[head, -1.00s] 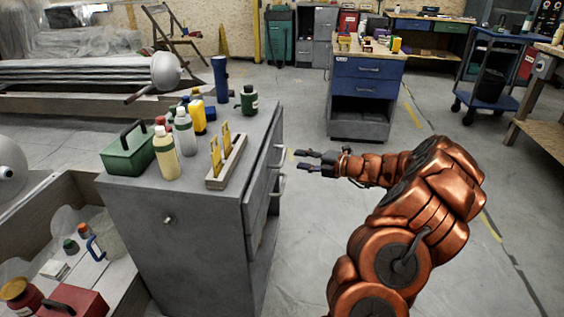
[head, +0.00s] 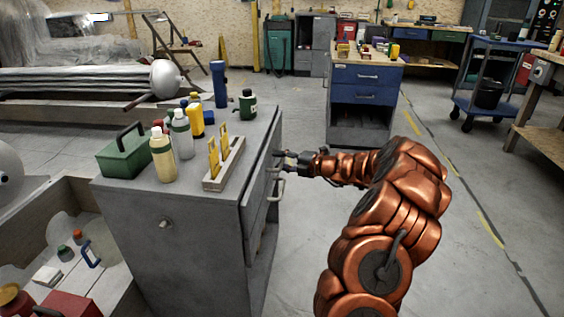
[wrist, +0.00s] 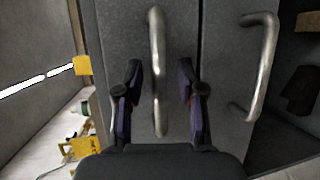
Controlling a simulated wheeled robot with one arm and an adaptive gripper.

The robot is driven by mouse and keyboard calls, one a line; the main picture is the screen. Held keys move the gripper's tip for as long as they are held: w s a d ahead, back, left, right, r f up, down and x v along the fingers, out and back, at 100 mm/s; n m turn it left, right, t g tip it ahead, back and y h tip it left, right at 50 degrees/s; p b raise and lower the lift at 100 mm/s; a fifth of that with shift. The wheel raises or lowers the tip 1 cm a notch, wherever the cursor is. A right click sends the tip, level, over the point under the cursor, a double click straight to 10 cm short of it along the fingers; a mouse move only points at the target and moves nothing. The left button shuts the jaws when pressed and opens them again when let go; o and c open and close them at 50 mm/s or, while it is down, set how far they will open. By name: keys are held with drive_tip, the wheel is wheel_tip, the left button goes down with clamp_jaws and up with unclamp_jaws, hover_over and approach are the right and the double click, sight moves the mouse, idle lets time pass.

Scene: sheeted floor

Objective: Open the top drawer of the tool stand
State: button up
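The tool stand (head: 165,255) is the grey cabinet in the left half of the head view, with its drawer fronts facing right. The top drawer's bar handle (wrist: 157,70) is upright in the middle of the wrist view. A second drawer's handle (wrist: 262,65) stands to its right; it also shows below my gripper in the head view (head: 278,190). My gripper (head: 282,158) is at the top handle. In the wrist view my gripper (wrist: 159,88) is open, one finger on each side of the top handle, with gaps between fingers and bar.
Bottles, a green toolbox (head: 124,153) and a holder with yellow tools (head: 222,170) stand on the stand's top. An open crate (head: 75,225) of items lies at lower left. A blue-drawered cabinet (head: 366,85) stands behind.

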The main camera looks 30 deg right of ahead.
clamp_jaws()
drive_tip(key=shift+s+d+r+p, duration=0.1)
drive_tip(key=shift+s+d+p, duration=0.05)
drive_tip(key=shift+p, duration=0.25)
